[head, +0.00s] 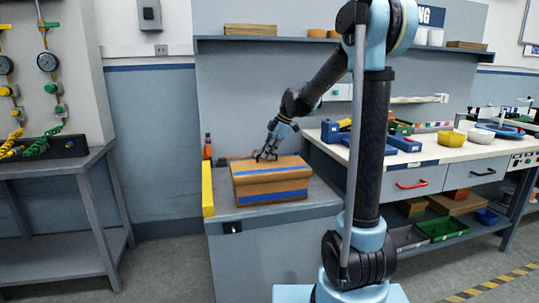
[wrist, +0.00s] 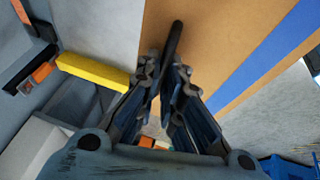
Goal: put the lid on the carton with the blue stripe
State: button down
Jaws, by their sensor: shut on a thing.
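The brown carton (head: 272,197) with a blue stripe along its front stands on the grey bench. A brown lid (head: 268,178) with a blue stripe across its top lies over the carton's top, roughly lined up with it. I cannot tell whether it rests fully or a small gap is left. My gripper (head: 266,157) is above the lid's far edge. In the wrist view my gripper (wrist: 163,72) is shut on the lid's dark handle (wrist: 172,42), with the lid's brown top (wrist: 215,35) and blue stripe beneath. The carton's inside is hidden.
To the right, a workbench (head: 440,155) holds blue and yellow bins. A shelf (head: 280,39) runs along the back wall.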

jog(key=shift+f, duration=0.8)
jog(key=c, duration=1.7)
grip_release()
jog(key=shift+o, duration=0.2)
jog(key=v, duration=1.2)
